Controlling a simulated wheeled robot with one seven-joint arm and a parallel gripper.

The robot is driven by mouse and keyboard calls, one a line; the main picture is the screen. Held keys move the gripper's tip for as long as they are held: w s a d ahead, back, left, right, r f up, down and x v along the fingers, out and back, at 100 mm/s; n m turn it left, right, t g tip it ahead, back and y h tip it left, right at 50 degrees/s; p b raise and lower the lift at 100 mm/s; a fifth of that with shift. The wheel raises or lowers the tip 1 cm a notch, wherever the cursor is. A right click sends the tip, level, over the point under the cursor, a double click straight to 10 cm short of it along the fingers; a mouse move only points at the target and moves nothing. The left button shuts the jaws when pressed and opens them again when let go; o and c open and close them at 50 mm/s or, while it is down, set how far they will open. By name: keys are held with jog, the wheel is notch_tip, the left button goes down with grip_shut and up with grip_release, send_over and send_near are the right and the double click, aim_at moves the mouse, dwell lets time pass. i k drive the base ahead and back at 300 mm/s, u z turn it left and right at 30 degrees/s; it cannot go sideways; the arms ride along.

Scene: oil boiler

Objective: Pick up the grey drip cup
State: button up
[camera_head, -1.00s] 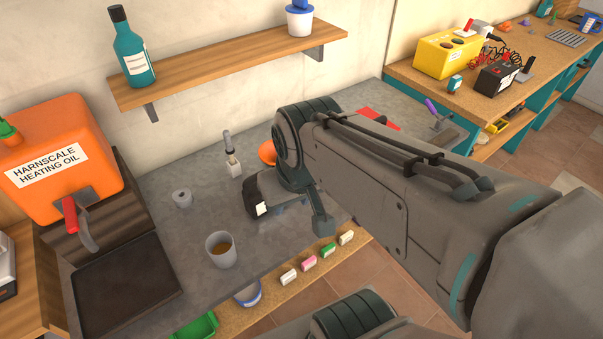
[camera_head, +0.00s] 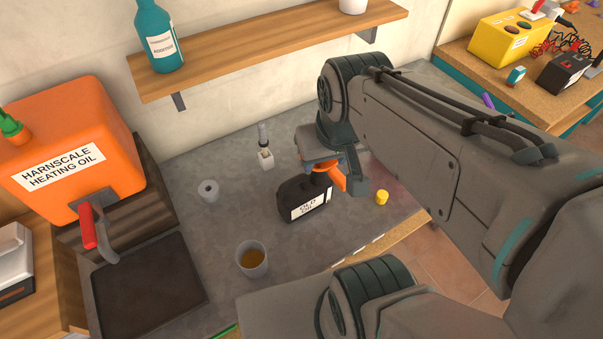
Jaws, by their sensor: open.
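The grey drip cup (camera_head: 252,268) stands upright on the grey counter, with brown liquid inside. It is in front of the orange tank, right of the dark tray. My gripper (camera_head: 338,172) is open, up and to the right of the cup, apart from it. It is over the area behind the black can, partly hidden by my own arm. An orange thing (camera_head: 329,174) shows beside the fingers; I cannot tell whether it touches them.
A black "OLD OIL" can (camera_head: 302,198) stands between cup and gripper. The orange heating oil tank (camera_head: 70,150) with a red-handled tap (camera_head: 88,228) is left, above a dark tray (camera_head: 150,288). A small roll (camera_head: 208,191) and yellow cap (camera_head: 382,197) lie on the counter.

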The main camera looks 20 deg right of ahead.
aim_at(251, 255)
jog(key=k, duration=1.3)
jog(key=u, duration=0.5)
jog(key=i, duration=0.55)
jog(key=u, duration=0.55)
